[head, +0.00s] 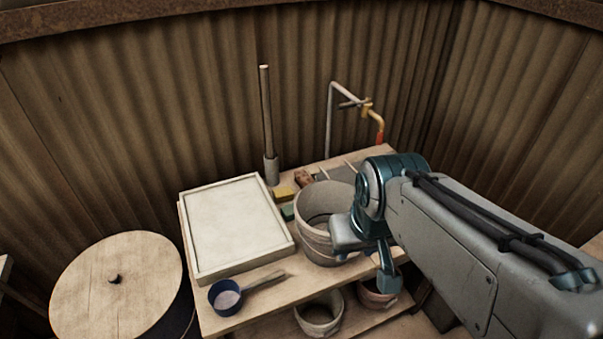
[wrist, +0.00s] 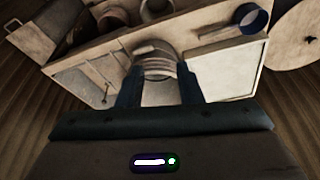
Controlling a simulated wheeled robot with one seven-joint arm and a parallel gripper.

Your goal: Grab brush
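No brush is plain to see. A small brown item (head: 303,178) lies at the back of the wooden bench, behind the bucket; it could be the brush, but it is too small to tell. My gripper (head: 367,262) hangs over the right front side of the bucket (head: 313,240), well apart from the brown item. In the wrist view my gripper (wrist: 160,92) has its two dark fingers spread, with nothing held and the bucket (wrist: 155,62) beyond them.
A framed white board (head: 236,225) lies on the bench's left, with a blue scoop (head: 226,297) at the front. Yellow (head: 284,193) and green (head: 287,212) blocks sit beside the bucket. A tap (head: 376,122) rises behind. A lidded barrel (head: 120,290) stands left; pots (head: 320,318) are below.

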